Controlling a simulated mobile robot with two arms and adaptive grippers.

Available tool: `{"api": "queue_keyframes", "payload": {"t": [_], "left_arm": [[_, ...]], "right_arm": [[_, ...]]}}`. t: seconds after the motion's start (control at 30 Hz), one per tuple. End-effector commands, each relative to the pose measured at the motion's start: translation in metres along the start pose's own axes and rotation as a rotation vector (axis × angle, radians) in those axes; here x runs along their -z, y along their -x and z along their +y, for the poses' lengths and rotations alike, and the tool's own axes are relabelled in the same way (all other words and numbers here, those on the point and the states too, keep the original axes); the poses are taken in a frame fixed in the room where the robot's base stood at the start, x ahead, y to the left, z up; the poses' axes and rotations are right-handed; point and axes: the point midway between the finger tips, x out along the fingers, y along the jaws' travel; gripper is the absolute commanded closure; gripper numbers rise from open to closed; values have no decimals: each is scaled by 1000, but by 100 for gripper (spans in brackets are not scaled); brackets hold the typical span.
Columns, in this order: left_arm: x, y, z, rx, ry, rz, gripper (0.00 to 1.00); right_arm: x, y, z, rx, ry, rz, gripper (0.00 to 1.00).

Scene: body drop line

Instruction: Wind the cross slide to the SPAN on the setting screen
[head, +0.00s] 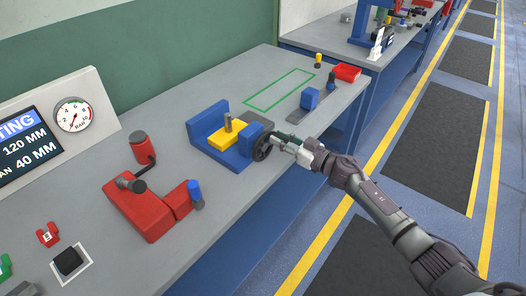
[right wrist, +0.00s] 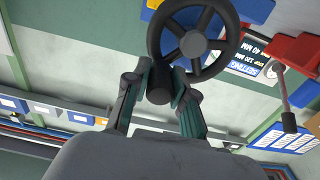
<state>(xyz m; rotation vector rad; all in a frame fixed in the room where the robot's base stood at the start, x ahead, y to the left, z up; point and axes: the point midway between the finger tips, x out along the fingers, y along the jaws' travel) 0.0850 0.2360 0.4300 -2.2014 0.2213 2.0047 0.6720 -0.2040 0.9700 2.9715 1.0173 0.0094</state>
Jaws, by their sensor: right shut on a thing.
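The cross slide is a blue base (head: 207,119) on the bench with a yellow block (head: 220,140) carrying a grey upright pin. Its black handwheel (head: 262,149) faces the bench's front edge. My right gripper (head: 276,141) is at the handwheel. In the right wrist view its two fingers (right wrist: 160,92) are shut on the wheel's dark handle knob (right wrist: 160,88), at the lower left of the rim. The setting screen (head: 28,145) at the left shows 120 MM and, on the SPAN line, 40 MM; its left part is cut off. My left gripper is not in view.
A dial gauge (head: 73,115) is beside the screen. A red lever fixture (head: 145,205) with a blue-topped handle stands left of the slide. A green outlined rectangle (head: 280,89), a blue block (head: 310,99) and a red tray (head: 347,73) are farther back. The bench between is clear.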

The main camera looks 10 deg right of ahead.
Motion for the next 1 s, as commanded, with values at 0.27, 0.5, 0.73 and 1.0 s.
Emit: {"api": "queue_keyframes", "payload": {"t": [0.27,0.5,0.73,1.0], "left_arm": [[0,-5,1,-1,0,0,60],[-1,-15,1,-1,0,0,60],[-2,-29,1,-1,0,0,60],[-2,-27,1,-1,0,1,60]], "right_arm": [[-12,2,2,5,-2,-13,100],[-22,1,3,9,-3,-12,100],[-39,1,6,12,-3,-12,100],[-35,0,6,14,-2,-7,100]]}}
